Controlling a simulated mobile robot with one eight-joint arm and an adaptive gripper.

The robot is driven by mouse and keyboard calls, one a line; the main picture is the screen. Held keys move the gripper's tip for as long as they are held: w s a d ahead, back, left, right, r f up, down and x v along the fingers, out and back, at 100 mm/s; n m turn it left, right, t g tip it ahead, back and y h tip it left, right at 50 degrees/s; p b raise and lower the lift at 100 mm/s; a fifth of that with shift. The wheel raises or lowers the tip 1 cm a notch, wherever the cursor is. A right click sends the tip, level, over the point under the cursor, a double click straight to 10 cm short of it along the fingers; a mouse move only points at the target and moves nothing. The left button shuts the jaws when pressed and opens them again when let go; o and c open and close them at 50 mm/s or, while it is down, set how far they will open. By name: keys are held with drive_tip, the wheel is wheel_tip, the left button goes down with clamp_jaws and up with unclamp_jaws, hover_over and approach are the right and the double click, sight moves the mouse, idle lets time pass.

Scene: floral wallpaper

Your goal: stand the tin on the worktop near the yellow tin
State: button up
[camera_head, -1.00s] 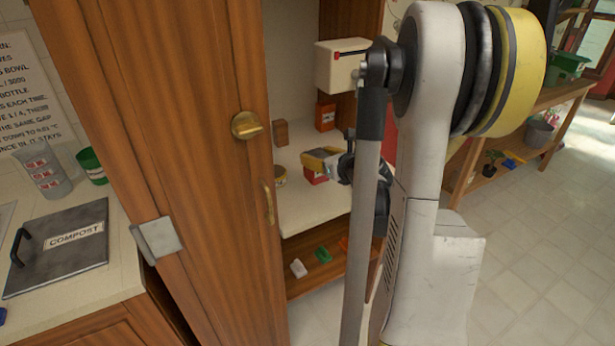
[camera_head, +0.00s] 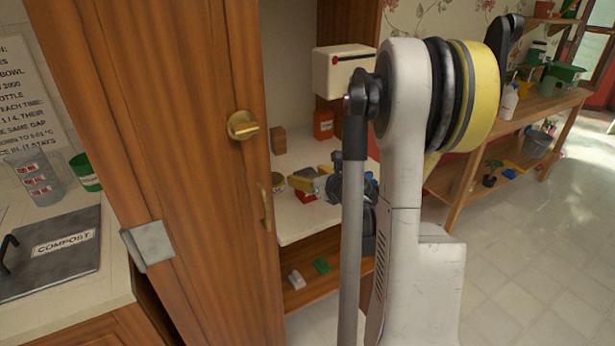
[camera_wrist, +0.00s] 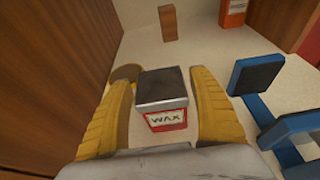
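The red wax tin (camera_wrist: 166,120), with a dark grey lid and a "WAX" label, is upright between my fingers in the wrist view. In the head view its red side (camera_head: 305,197) shows low at the worktop (camera_head: 298,222). My gripper (camera_wrist: 160,85) has two yellow fingers, one on each side of the tin, with narrow gaps beside the lid. The round yellow tin (camera_head: 278,182) stands on the worktop just left of the wax tin. In the wrist view the yellow tin (camera_wrist: 127,72) is partly hidden behind the left finger. Contact under the wax tin is hidden.
Blue parts with black pads (camera_wrist: 255,75) lie close right of my gripper. A wooden block (camera_head: 278,140) and a red-orange container (camera_head: 323,125) stand farther back. A tall wooden door (camera_head: 180,150) borders the left. A shelf below holds small white and green items.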

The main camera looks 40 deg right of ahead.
drive_tip(key=shift+s+r+p, duration=0.25)
drive_tip(key=shift+r+p, duration=0.05)
drive_tip(key=p+v, duration=0.3)
drive_tip(key=v, duration=0.8)
drive_tip(key=shift+s, duration=0.2)
drive_tip(key=shift+a, duration=0.15)
